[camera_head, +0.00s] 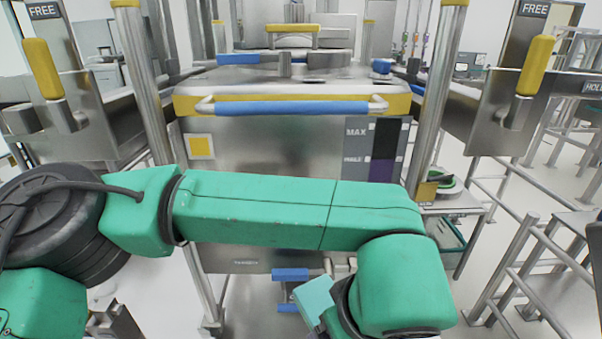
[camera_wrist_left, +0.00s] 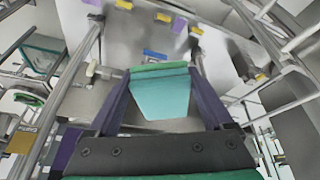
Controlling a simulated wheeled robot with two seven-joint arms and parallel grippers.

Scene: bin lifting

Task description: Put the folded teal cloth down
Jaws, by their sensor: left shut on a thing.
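The folded teal cloth (camera_head: 314,297) shows at the bottom centre of the head view, beside the end of my left arm. In the left wrist view the cloth (camera_wrist_left: 161,98) sits between the two purple fingers of my left gripper (camera_wrist_left: 161,74), with a darker green strip along its far edge. The gripper is shut on it and holds it in front of the steel bin (camera_head: 270,150). In the head view my forearm crosses in front of the bin and hides its lower part. My right gripper shows in neither view.
The bin has a blue bar handle (camera_head: 292,107) on a yellow rim, between two steel posts. At the right are a low shelf (camera_head: 455,205) with a green-rimmed item and a teal crate (camera_head: 446,240) below. Steel rails (camera_head: 505,262) and a table (camera_head: 565,228) stand further right.

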